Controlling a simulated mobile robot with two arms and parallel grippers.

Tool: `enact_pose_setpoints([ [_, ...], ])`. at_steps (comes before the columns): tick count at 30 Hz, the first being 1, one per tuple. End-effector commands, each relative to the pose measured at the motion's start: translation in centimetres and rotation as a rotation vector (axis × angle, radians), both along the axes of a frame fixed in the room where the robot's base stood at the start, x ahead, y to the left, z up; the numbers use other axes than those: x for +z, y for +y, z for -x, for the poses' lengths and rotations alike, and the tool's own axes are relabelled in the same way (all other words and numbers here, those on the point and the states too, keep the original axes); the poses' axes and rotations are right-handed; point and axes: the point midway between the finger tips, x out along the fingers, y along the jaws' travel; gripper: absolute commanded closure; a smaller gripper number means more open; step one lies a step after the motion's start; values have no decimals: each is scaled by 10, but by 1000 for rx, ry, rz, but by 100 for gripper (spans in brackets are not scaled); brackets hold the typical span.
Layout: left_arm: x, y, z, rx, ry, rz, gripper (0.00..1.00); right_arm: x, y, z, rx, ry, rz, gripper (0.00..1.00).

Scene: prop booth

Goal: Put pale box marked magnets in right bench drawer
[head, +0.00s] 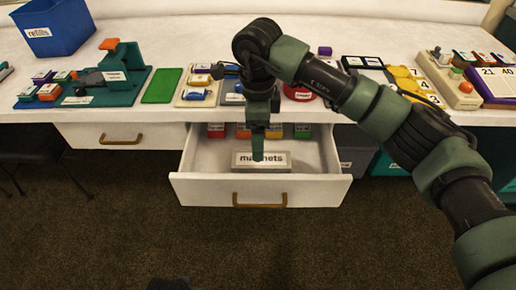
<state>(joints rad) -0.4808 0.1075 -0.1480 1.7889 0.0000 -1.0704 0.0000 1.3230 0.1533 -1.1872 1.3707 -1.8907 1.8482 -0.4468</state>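The pale box marked magnets (278,167) is inside the open drawer (200,190), towards the drawer's front. It appears level, but its underside is hidden, so contact with the drawer floor cannot be told. My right gripper (258,156) points straight down at the box. Its fingers overlap the middle of the label. They show edge-on, so I cannot tell whether they are apart, shut or gripping the box. This drawer is the right one of the two showing, with a brass handle (260,203). My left gripper is not in view.
Several coloured labelled items (302,130) stand at the back of the open drawer. The left drawer (82,134) is shut. A blue bin marked refills (58,30), a green mat (162,86) and other props crowd the white bench top. Teal bins (388,165) stand under the bench.

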Motion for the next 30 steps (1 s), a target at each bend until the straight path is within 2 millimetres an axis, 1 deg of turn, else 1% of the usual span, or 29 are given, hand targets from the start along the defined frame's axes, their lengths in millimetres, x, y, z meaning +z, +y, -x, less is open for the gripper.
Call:
enact_pose_setpoints([
  [1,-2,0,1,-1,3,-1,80,10,0,-1,0,-3,0,24],
  [3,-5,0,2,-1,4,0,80,18,0,0,-1,-1,1,24],
  [7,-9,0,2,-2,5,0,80,26,0,0,-1,0,0,24],
  [15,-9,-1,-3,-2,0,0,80,28,0,0,-1,1,0,24],
  [30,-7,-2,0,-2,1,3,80,28,0,0,0,1,0,24],
])
